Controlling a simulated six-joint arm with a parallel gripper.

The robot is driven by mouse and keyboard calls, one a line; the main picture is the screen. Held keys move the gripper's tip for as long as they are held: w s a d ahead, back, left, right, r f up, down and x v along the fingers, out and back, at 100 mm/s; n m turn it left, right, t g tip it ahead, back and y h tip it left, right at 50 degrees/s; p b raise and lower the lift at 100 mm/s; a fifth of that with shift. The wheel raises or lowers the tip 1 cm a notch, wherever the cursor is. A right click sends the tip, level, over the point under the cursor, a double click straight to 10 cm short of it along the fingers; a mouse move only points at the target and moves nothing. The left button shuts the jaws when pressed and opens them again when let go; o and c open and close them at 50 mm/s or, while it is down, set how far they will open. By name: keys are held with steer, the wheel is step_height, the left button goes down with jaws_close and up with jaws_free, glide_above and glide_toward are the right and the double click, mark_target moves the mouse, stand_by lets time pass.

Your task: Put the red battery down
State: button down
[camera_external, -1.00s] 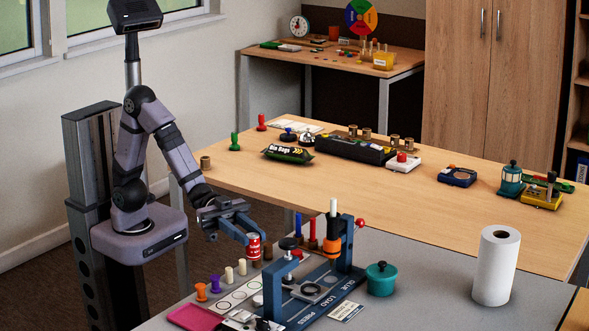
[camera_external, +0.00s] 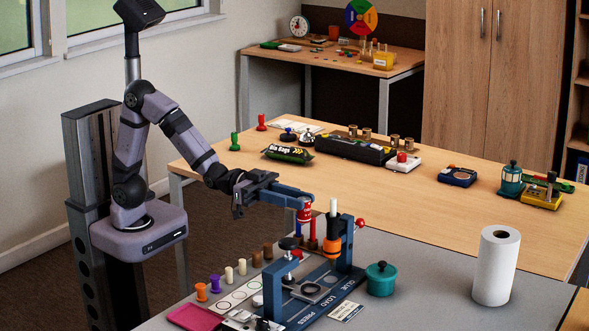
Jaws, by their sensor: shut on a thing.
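The red battery (camera_external: 305,214) is in my gripper (camera_external: 304,203), whose blue fingers are shut on it. It has a pale band and is partly hidden by the fingers. The gripper holds it over the back of the grey table, above the row of coloured pegs and left of the white-and-orange post of the blue press stand (camera_external: 346,244). Whether the battery touches the pegs below it cannot be told.
The row of pegs runs from an orange one (camera_external: 201,292) to brown ones (camera_external: 267,251). A teal pot (camera_external: 381,279) stands right of the stand, and a paper roll (camera_external: 496,265) farther right. A pink tray (camera_external: 191,318) lies at the front left. The grey table is clear between pot and roll.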

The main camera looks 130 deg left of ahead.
steer(key=s+a+n+g+y, duration=0.2)
steer(key=a+n+y, duration=0.3)
steer(key=a, duration=0.8)
steer(key=s+a+n+g+y, duration=0.25)
steer(key=a+y, duration=0.35)
steer(key=a, duration=0.6)
steer(key=s+a+f+n+g+y+p, duration=0.15)
steer(key=s+a+n+g+y, duration=0.6)
steer(key=s+a, duration=0.8)
steer(key=shift+w+a+f+g+h+b, duration=0.25)
steer(key=shift+w+f+g+b, duration=0.1)
steer(key=shift+f, duration=1.45)
steer(key=shift+w+a+f+g+h+b, duration=0.2)
steer(key=shift+f+g+b, duration=0.15)
steer(key=shift+f, duration=1.5)
steer(key=shift+w+a+f+g+h+b, duration=0.25)
steer(key=shift+w+f+g+b, duration=0.1)
steer(key=shift+f, duration=1.45)
steer(key=shift+f, duration=0.3)
steer(key=c, duration=1.4)
jaws_free()
steer(key=shift+c, duration=0.2)
steer(key=shift+r, duration=0.15)
